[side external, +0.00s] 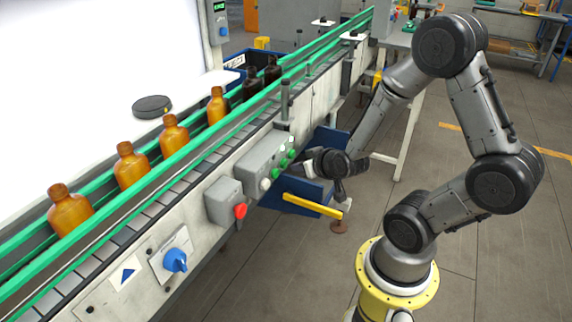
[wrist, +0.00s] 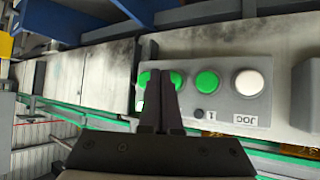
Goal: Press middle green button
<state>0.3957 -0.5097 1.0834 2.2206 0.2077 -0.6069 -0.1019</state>
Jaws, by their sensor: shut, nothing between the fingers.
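A grey button box on the conveyor's side carries a row of three green buttons and one white button (wrist: 249,82). The middle green button (side external: 284,163) lies between the other two green ones; in the wrist view it (wrist: 178,80) is partly covered by a finger. One outer green button (wrist: 207,83) is clear, next to the white one. The other outer green button (wrist: 143,78) is partly behind the fingers. My gripper (wrist: 160,72) is shut and empty, its tips over the gap between the middle and far green buttons. In the side view my gripper (side external: 308,168) is close to the box; contact cannot be told.
A red-knobbed box (side external: 225,202) and a blue rotary knob (side external: 175,260) sit farther along the conveyor side. Amber bottles (side external: 133,168) stand on the belt between green rails (side external: 190,147). A blue bin with a yellow edge (side external: 312,206) is below my gripper.

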